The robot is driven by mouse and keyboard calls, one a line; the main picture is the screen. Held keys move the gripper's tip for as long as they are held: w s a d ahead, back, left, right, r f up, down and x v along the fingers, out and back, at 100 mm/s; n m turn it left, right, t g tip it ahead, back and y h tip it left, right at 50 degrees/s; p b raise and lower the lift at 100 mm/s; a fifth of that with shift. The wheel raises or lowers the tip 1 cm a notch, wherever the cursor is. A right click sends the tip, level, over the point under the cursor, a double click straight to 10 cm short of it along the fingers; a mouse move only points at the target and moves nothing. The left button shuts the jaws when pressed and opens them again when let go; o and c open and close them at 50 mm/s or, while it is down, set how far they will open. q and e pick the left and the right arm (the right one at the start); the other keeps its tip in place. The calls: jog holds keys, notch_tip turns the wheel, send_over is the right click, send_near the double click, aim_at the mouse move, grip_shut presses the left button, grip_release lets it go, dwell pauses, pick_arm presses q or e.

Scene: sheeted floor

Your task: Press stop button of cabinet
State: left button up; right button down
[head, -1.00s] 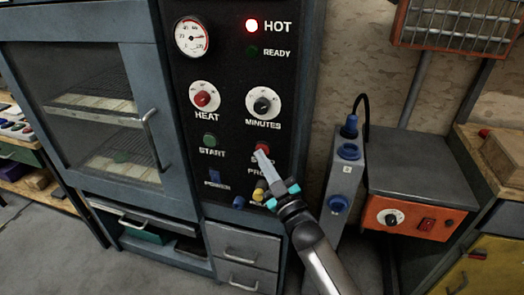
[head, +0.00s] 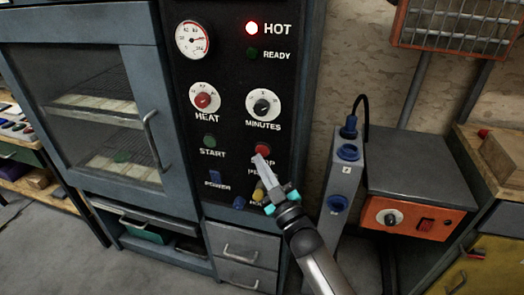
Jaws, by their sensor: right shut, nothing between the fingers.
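The cabinet (head: 185,150) stands upright with a dark control panel on its right side. Its red stop button (head: 262,149) sits on the panel above the partly covered STOP label. My right gripper (head: 260,160) is shut and empty, with its tip just below the red button in the picture. I cannot tell whether it touches the panel. The fingers cover part of the lettering under the button. My left gripper is not in view.
Near the button are the green start button (head: 209,141), the minutes knob (head: 263,103), the heat knob (head: 204,98), the blue power switch (head: 215,177) and a yellow knob (head: 258,193). A grey box with blue sockets (head: 343,180) stands right of the cabinet.

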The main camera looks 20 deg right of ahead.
jog(key=s+a, duration=0.1)
jog(key=s+a+p, duration=0.1)
jog(key=s+p, duration=0.1)
jog(key=s, duration=0.1)
jog(key=shift+s+a, duration=0.1)
jog(key=shift+a, duration=0.3)
dwell(0.6)
jog(key=s+f+m+g+h, duration=0.1)
jog(key=s+f+g, duration=0.35)
jog(key=f, duration=0.65)
jog(key=s+f+m+g, duration=0.1)
jog(key=s+f+g, duration=0.2)
jog(key=s+f, duration=0.55)
jog(key=s+f+m+g+h, duration=0.1)
jog(key=s+f+g, duration=0.25)
jog(key=f, duration=1.05)
jog(key=s+d+f+g, duration=0.1)
jog(key=s+f+g, duration=0.2)
jog(key=s, duration=0.6)
jog(key=s+d+f+m+g+h, duration=0.1)
jog(key=s+f, duration=0.4)
jog(key=s, duration=0.5)
jog(key=s+d+f+m+g, duration=0.1)
jog(key=s+d+f+g, duration=0.1)
jog(key=s+f+g, duration=0.3)
jog(key=s, duration=0.4)
jog(key=shift+s+d, duration=0.15)
jog(key=shift+d, duration=0.2)
jog(key=shift+a, duration=0.1)
